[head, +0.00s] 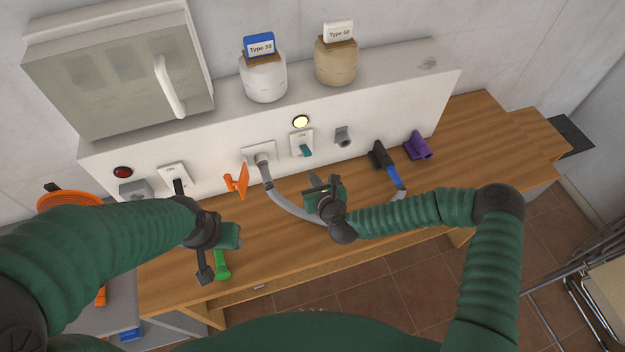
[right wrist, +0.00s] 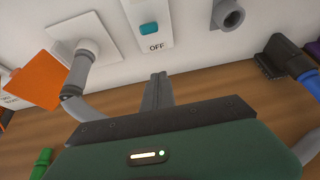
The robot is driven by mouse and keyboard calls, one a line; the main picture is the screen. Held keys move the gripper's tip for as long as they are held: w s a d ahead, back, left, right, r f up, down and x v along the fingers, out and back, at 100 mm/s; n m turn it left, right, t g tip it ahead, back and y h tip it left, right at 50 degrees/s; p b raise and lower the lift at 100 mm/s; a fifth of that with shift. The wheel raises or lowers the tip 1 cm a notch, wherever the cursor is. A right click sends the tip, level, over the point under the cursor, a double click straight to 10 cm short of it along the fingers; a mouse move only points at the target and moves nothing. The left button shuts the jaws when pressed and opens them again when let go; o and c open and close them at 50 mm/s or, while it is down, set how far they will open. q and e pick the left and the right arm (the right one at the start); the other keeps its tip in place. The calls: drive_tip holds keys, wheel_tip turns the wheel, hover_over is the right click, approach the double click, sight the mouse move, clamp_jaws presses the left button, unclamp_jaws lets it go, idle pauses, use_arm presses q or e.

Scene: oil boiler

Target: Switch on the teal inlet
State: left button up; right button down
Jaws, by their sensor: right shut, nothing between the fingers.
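The teal inlet switch (head: 306,151) sits on a white plate on the front of the wall panel. In the right wrist view the small teal rocker (right wrist: 149,29) shows above the word OFF. My right gripper (head: 309,181) is in front of the panel, below the switch. In the right wrist view its fingers (right wrist: 158,80) are together, empty, and point up toward the plate's lower edge, apparently short of the teal rocker. My left gripper (head: 205,273) hangs over the bench at the left; its fingers are too dark to judge.
A lit yellow lamp (head: 301,121) is above the teal switch. A grey hose (head: 285,205) runs from a socket (head: 262,158) behind my right gripper. An orange part (head: 238,181), a black-and-blue connector (head: 386,162) and a purple piece (head: 418,146) flank it.

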drive_tip(key=s+d+r, duration=0.2)
drive_tip(key=s+r, duration=0.4)
drive_tip(key=r, duration=0.1)
drive_tip(key=shift+b, duration=0.45)
